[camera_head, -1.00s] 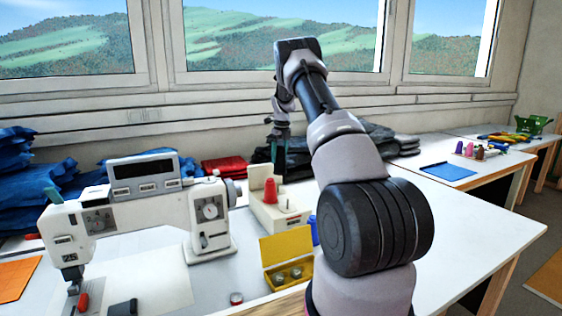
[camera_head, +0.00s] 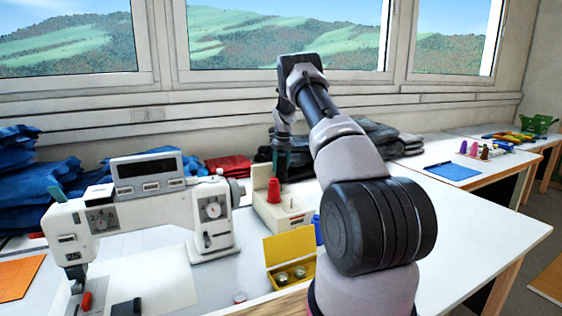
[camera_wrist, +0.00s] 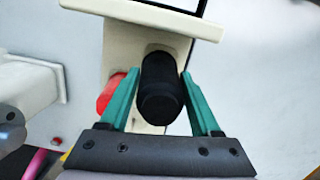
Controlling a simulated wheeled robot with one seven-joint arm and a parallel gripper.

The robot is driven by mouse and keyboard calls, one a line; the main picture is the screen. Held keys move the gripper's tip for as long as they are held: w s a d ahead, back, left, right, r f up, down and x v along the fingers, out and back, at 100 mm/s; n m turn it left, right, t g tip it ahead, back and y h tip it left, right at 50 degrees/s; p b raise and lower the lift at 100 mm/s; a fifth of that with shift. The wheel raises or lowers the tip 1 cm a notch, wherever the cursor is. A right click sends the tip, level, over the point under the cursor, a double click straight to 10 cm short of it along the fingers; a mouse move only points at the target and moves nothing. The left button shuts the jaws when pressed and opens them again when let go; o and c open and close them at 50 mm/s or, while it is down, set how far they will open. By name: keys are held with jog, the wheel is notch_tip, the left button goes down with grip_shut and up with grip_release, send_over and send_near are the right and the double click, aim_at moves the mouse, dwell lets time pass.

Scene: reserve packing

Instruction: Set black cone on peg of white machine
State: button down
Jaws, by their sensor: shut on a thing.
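The black cone (camera_wrist: 160,92) is between the teal fingers of my gripper (camera_wrist: 160,78), which is shut on it. In the head view my gripper (camera_head: 281,145) points down, with the dark cone under it, above the small white machine (camera_head: 270,214). A red cone (camera_head: 273,190) stands on that machine, just left of my gripper. In the wrist view the red cone (camera_wrist: 108,92) shows partly behind the left finger, and the machine's upright plate (camera_wrist: 140,18) is close beyond the black cone. The peg under the black cone is hidden in the wrist view.
A white sewing machine (camera_head: 130,208) stands left on the table. An open yellow box (camera_head: 290,246) with small metal parts is in front of the small machine. A blue thing (camera_head: 317,230) is beside it. Dark folded cloth (camera_head: 370,140) and a red cloth pile (camera_head: 228,165) lie behind.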

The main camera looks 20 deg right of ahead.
jog(key=shift+f, duration=2.1)
grip_release()
notch_tip(320, 180, up, 11)
jog(key=s, duration=0.1)
notch_tip(320, 180, up, 7)
send_over(281, 173)
jog(key=w+d, duration=0.1)
jog(key=shift+w+d+f, duration=0.15)
jog(key=shift+d, duration=0.05)
